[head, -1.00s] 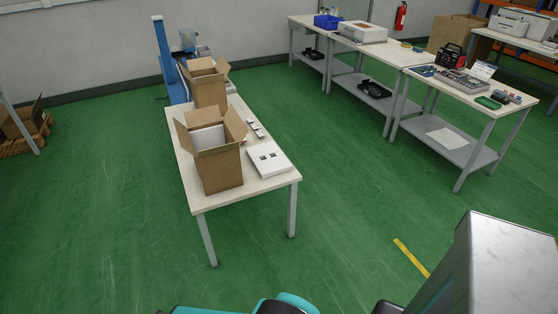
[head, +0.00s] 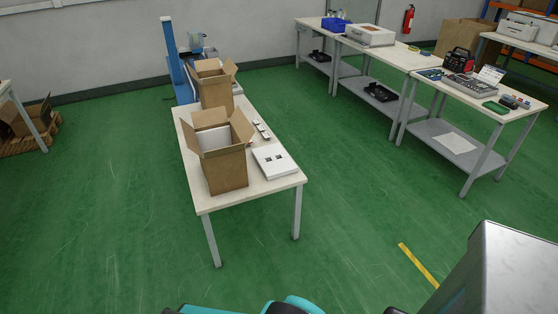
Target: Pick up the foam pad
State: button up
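A flat white pad with two small dark square openings (head: 275,160), which looks like the foam pad, lies on the right front part of the near table (head: 262,188). An open cardboard box (head: 226,170) stands just left of it, with something white inside near its top. A second open cardboard box (head: 214,92) stands further back on the same table. Small pale items (head: 262,130) lie behind the pad. My gripper is not in view. Only parts of my own body show at the bottom edge, well apart from the table.
Green floor (head: 350,215) is open around the near table. Workbenches (head: 455,95) with tools and bins run along the back right. A blue column machine (head: 178,62) stands behind the near table. A wooden pallet with a box (head: 30,130) is at far left.

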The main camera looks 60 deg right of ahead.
aim_at(274, 167)
jog(key=z, duration=1.15)
jog(key=i, duration=0.35)
jog(key=u, duration=0.55)
